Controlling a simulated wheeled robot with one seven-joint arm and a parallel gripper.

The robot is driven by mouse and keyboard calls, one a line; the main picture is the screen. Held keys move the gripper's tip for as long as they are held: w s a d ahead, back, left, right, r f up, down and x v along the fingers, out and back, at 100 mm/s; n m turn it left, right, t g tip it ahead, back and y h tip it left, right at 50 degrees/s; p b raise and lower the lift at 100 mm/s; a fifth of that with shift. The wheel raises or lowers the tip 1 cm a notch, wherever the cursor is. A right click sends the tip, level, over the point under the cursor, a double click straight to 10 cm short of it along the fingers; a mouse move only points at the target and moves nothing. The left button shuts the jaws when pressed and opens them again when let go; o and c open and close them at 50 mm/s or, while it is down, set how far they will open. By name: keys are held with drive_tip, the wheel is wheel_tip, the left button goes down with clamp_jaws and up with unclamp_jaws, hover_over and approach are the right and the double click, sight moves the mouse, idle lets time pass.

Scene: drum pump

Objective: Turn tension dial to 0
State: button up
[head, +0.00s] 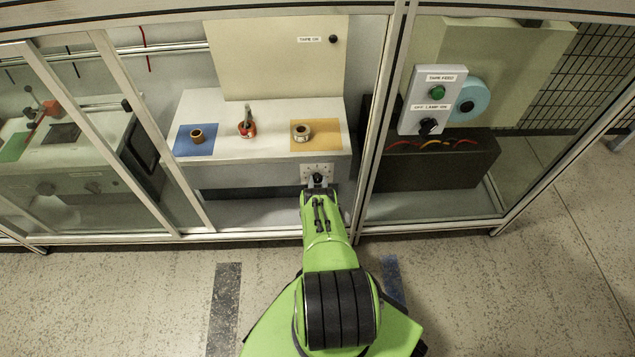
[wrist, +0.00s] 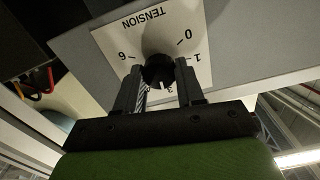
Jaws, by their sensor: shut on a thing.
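The tension dial is a black knob (wrist: 158,68) on a white plate (wrist: 204,30) marked TENSION, upside down in the wrist view. The numbers 0, 1, 3 and 6 show around it. My gripper (wrist: 160,82) is shut on the knob, one finger on each side. A short white line shows at the knob's edge near the 3; I cannot tell whether it is the pointer or a scale tick. In the head view the dial plate (head: 308,168) is on the front of the white bench, and my gripper (head: 318,184) reaches it from below.
The bench top (head: 262,112) holds a blue mat (head: 183,147) and a yellow mat (head: 330,142) with rolls on them, and a red-handled tool (head: 246,128). A frame post (head: 381,110) stands close right of my arm. A grey switch box (head: 418,115) is at right.

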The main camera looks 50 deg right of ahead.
drive_tip(key=shift+c, duration=0.9)
drive_tip(key=shift+n, duration=0.3)
drive_tip(key=n, duration=0.4)
drive_tip(key=shift+n, duration=0.3)
drive_tip(key=n, duration=0.3)
drive_tip(key=shift+n, duration=0.3)
drive_tip(key=n, duration=0.3)
drive_tip(key=shift+n, duration=0.3)
drive_tip(key=n, duration=0.6)
drive_tip(key=shift+a+f, duration=0.1)
drive_tip(key=n, duration=0.6)
drive_tip(key=shift+n, duration=0.4)
